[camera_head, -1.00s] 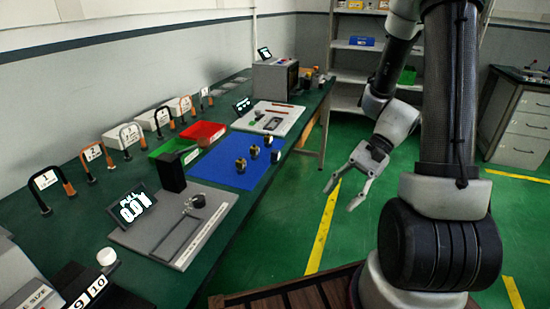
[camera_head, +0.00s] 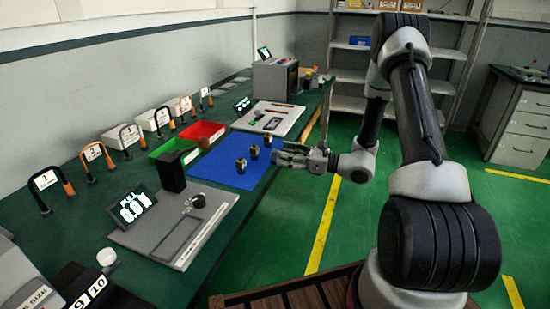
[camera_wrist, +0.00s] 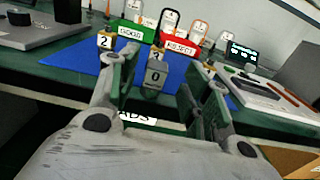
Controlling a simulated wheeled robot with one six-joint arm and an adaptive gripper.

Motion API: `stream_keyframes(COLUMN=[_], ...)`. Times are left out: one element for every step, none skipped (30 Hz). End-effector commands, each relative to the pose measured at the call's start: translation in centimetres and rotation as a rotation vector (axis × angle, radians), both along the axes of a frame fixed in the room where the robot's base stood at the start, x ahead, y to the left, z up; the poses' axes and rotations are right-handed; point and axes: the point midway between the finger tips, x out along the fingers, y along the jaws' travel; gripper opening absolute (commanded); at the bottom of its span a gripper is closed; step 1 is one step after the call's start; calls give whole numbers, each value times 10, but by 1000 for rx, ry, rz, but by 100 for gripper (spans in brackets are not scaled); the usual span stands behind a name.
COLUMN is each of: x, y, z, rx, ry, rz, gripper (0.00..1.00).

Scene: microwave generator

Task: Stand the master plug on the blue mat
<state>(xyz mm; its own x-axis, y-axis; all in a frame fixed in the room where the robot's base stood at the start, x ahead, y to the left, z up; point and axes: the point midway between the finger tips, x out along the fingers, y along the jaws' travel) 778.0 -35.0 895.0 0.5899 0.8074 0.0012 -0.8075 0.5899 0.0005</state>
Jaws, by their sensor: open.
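Several small dark and brass plugs stand on the blue mat (camera_head: 228,176); one is the near plug (camera_head: 241,165). My gripper (camera_head: 280,153) is open at the mat's right edge and hides part of it. In the wrist view a plug marked 0 (camera_wrist: 154,74) stands upright between my spread fingers (camera_wrist: 164,68); I cannot tell whether they touch it. A plug marked 2 (camera_wrist: 104,41) stands to its left, and another is partly hidden behind the 0 plug. I cannot tell for sure which plug is the master.
A green bin (camera_head: 167,150) and a red bin (camera_head: 203,130) stand behind the mat. A grey plate (camera_head: 140,238) with a lit display (camera_head: 132,207) lies nearer. A pale tray (camera_head: 268,117) lies beyond the mat.

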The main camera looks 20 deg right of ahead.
Motion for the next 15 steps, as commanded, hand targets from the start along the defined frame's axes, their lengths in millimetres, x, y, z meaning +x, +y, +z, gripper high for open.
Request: stream_keyframes(x=[4, 6, 9, 12, 15, 18, 19, 21, 22, 23, 23, 23, 23, 23, 23], y=[8, 13, 19, 23, 26, 30, 32, 34, 35, 36, 36, 36, 36, 36, 36], z=[0, 0, -1, -1, -1, -1, -1, -1, -1, -1, -1, -1, -1, -1, -1], rx=[0, 0, -1, -1, -1, 0, 0, -1, 0, 0, 0, 0, 0, 0, -1], ry=[0, 0, -1, -1, -1, 0, 0, 1, 1, 1, 1, 1, 1, 1, 1], rz=[4, 4, 5, 4, 4, 4, 3, 2, 2, 1, 1, 1, 1, 1, 1], gripper=[48, 48, 48, 48, 48, 48, 48, 48, 48, 48, 48, 48, 48, 48, 48])
